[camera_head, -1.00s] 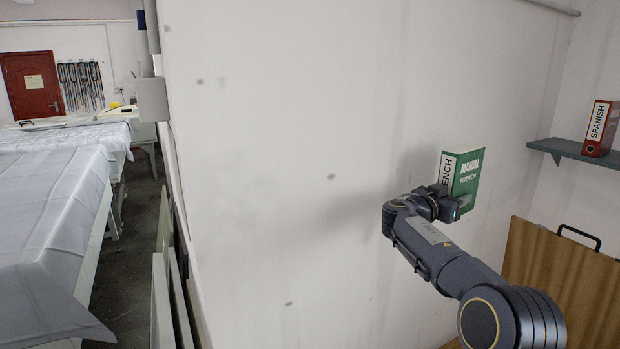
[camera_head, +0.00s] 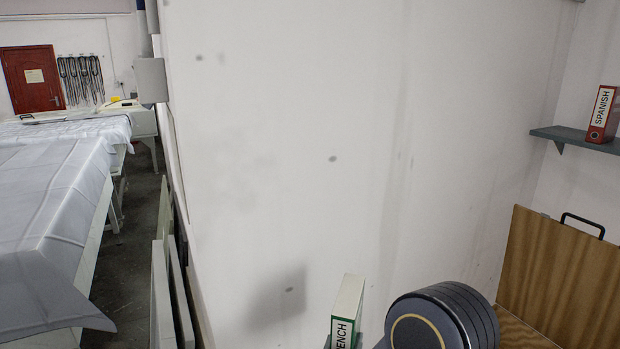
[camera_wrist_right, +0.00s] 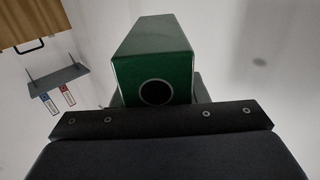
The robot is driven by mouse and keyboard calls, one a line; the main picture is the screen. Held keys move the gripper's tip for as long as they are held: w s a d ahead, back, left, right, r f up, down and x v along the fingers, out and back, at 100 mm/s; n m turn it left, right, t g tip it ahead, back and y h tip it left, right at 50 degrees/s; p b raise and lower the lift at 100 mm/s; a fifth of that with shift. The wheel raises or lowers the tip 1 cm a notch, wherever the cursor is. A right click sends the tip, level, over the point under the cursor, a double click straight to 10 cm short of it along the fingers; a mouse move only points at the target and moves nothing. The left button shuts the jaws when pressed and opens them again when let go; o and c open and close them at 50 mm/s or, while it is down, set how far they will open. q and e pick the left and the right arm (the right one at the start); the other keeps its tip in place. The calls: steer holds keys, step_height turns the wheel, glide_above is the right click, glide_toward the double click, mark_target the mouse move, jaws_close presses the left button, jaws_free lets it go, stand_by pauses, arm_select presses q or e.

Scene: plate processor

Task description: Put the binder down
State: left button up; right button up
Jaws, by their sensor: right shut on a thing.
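The green and white binder, its spine lettered "ENCH", shows at the bottom of the head view (camera_head: 348,308), upright and cut off by the lower edge. In the right wrist view its green end with a round dark hole (camera_wrist_right: 155,62) faces the camera. My right gripper (camera_wrist_right: 157,110) is shut on the binder; the dark gripper body hides its near part. In the head view, a large joint of my right arm stands just right of the binder. No surface under the binder is in view. My left gripper is not in view.
A grey wall shelf (camera_head: 575,137) at the right holds a red "SPANISH" binder (camera_head: 603,114). A wooden panel with a black handle (camera_head: 560,262) stands below it. A white wall (camera_head: 280,170) fills the middle. Cloth-covered tables (camera_head: 50,220) stand at the left.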

steer(key=d, duration=1.3)
steer(key=shift+s, duration=0.2)
